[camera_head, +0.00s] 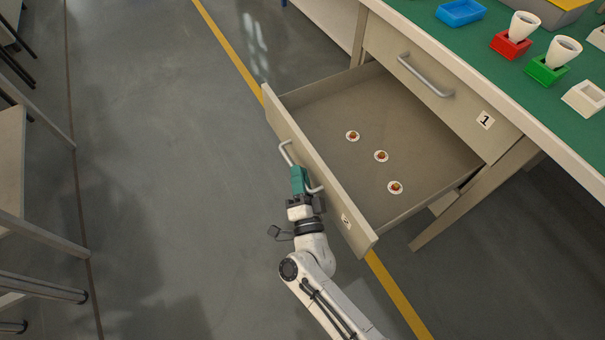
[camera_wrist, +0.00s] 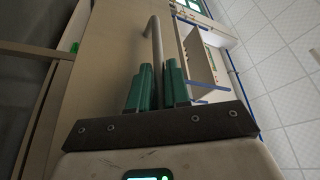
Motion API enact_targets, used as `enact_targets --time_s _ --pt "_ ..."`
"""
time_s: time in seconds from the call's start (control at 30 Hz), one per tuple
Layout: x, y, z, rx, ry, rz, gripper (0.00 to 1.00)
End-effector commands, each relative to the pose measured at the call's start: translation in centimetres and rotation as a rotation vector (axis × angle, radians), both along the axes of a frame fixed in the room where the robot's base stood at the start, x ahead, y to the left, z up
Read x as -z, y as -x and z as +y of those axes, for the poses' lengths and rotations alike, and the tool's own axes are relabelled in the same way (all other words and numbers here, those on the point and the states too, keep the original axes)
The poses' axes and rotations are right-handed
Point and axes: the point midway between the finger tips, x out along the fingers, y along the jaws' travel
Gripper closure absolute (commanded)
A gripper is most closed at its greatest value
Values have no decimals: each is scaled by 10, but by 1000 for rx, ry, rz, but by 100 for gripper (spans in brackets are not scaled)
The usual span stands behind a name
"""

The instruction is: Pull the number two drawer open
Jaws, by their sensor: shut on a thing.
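The number two drawer (camera_head: 331,186) stands pulled well out from under the bench in the head view. Its label on the front is at an angle and hard to read. Its bar handle (camera_head: 285,152) runs along the outer face. My gripper (camera_head: 299,180) has green fingers and is shut on that handle. In the wrist view the fingers (camera_wrist: 157,88) close around the handle (camera_wrist: 155,40), which sticks out beyond them. Inside the drawer lie three small round white pieces with coloured centres (camera_head: 381,156), spaced apart on the floor of the drawer.
Drawer one (camera_head: 440,85) is shut above, with its own handle (camera_head: 425,75). The green bench top (camera_head: 480,50) carries a blue tray (camera_head: 460,12), red and green holders with white bulbs, and white holders. Open floor (camera_head: 170,170) lies left of the drawer; racks stand at the far left.

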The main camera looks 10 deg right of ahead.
Motion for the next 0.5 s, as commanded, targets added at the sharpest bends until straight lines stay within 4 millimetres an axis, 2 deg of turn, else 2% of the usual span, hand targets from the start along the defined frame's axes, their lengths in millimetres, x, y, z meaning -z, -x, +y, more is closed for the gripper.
enact_targets --time_s 0.13,0.17,0.2,0.5 --pt "1 1 -1 1 0 2 100" --pt "1 0 -1 1 0 2 80" --pt "1 0 -1 1 0 2 77" --pt "2 3 0 0 0 2 77"
